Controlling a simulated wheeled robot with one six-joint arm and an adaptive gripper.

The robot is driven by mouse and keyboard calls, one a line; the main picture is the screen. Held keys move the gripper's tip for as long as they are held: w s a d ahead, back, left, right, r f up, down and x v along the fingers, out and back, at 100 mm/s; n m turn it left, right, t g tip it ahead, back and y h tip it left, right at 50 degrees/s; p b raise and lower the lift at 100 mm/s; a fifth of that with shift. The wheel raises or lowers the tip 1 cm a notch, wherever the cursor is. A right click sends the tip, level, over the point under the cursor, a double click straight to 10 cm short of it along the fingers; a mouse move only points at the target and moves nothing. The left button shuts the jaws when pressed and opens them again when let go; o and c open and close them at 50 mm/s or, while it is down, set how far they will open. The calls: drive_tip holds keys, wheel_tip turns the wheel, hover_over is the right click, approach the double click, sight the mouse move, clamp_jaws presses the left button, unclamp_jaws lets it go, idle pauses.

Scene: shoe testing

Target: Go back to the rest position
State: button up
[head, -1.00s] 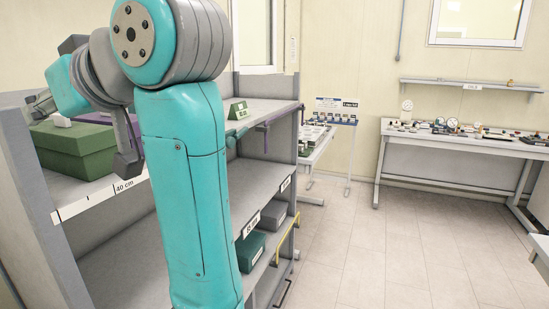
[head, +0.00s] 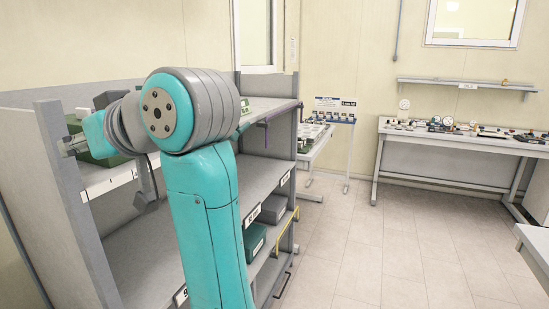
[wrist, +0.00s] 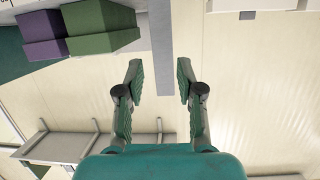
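In the wrist view my gripper (wrist: 158,80) is open, with its two fingers well apart and nothing between them. In the head view my teal arm stands in front of the shelf unit (head: 60,190), and its wrist end reaches left over the top shelf. The fingertips are hard to make out there. A green box (head: 92,152) sits on the top shelf, partly hidden behind my arm. The wrist view shows a green box (wrist: 100,27) beside a purple box (wrist: 42,36), clear of the fingers.
Lower shelves hold a green box (head: 255,240) and a grey box (head: 273,208). A yellow handle (head: 286,240) sticks out at the shelf's right side. A workbench (head: 455,137) with small items stands along the back wall. The tiled floor (head: 390,240) at right is clear.

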drive_tip(key=w+d+f+m+t+h, duration=0.15)
drive_tip(key=w+d+f, duration=0.25)
drive_tip(key=f, duration=0.8)
drive_tip(key=w+d+f+m+t, duration=0.2)
drive_tip(key=w+d+f+m, duration=0.15)
drive_tip(key=f, duration=0.85)
drive_tip(key=s+d+f+m+t+h, duration=0.1)
drive_tip(key=s+d+f+m+h, duration=0.15)
drive_tip(key=d+f, duration=0.7)
drive_tip(key=s+d+f+m+t+h, duration=0.1)
drive_tip(key=s+d+f+m+t, duration=0.15)
drive_tip(key=d+f, duration=0.65)
drive_tip(key=s+d+f+m+t+h, duration=0.1)
drive_tip(key=s+d+f+h, duration=0.2)
drive_tip(key=s+d+f, duration=0.55)
drive_tip(key=s+d+f+m+h, duration=0.15)
drive_tip(key=s+d+f, duration=0.35)
drive_tip(key=s, duration=0.6)
drive_tip(key=s+d+r+h, duration=0.2)
drive_tip(key=s+d, duration=0.1)
drive_tip(key=s, duration=0.7)
drive_tip(key=s+d+r+h, duration=0.2)
drive_tip(key=s+d, duration=0.1)
drive_tip(key=s, duration=0.8)
drive_tip(key=shift+s+r, duration=0.2)
drive_tip(key=shift+s, duration=0.1)
